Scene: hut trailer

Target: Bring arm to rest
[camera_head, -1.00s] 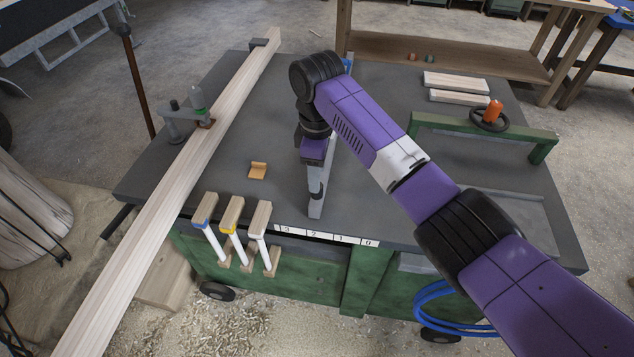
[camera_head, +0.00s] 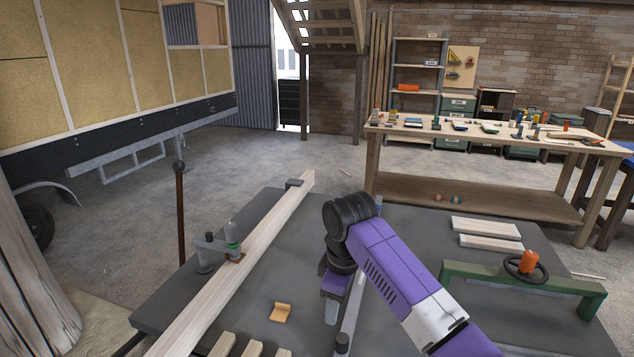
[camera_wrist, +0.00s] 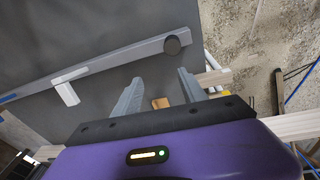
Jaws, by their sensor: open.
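My purple arm reaches over the dark grey table top (camera_head: 420,234) from the lower right in the head view. My gripper (camera_head: 334,312) points down over the table, and its lower end is partly hidden by my wrist. In the wrist view my gripper (camera_wrist: 158,88) shows two grey fingers well apart with nothing held between them. A small orange-tan block (camera_wrist: 160,103) shows beyond the gap between the fingers. In the head view this block (camera_head: 281,312) lies on the table to the left of my gripper.
A long timber (camera_head: 250,250) lies along the table's left side under a clamp (camera_head: 207,250). A green guide frame (camera_head: 520,280) and two pale boards (camera_head: 486,228) are on the right. A workbench (camera_head: 480,135) with tools stands behind.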

